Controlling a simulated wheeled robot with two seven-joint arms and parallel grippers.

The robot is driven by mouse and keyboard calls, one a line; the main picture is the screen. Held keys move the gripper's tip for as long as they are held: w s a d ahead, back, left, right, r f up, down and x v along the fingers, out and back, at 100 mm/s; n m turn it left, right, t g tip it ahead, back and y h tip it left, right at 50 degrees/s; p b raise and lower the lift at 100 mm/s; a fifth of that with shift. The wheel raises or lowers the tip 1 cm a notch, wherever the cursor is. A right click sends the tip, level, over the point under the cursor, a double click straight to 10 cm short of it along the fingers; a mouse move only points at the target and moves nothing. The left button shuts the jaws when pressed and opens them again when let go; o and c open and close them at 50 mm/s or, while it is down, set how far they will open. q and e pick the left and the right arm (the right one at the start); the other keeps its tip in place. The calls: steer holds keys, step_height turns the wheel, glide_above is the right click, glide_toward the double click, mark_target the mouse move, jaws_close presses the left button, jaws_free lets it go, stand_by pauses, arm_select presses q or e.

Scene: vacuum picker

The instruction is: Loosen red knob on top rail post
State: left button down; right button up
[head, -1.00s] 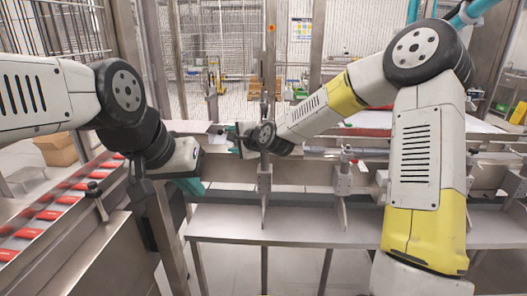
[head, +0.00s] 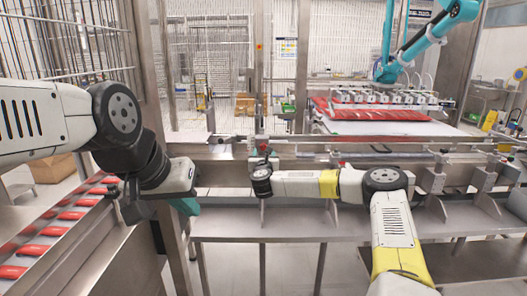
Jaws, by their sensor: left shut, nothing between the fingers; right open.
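A small red knob (head: 263,147) shows at the top of a rail post in the middle of the head view. My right gripper (head: 263,163) is at this post, just below and in front of the knob; it is open, but its fingers are hard to make out and I cannot tell whether they touch anything. Another red knob (head: 341,163) shows just above my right forearm, its post mostly hidden. My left gripper (head: 188,206), with teal fingers, is shut and empty, left of the posts above the bench's left end.
Long metal rails (head: 370,152) run behind the posts. A steel shelf (head: 290,228) lies below. A conveyor with red packs (head: 50,232) is at the left. A teal robot arm (head: 425,40) holds a suction-cup row above red packs (head: 375,112) at the back right.

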mark_target(264, 148)
steer(key=shift+w, duration=2.55)
jaws_close()
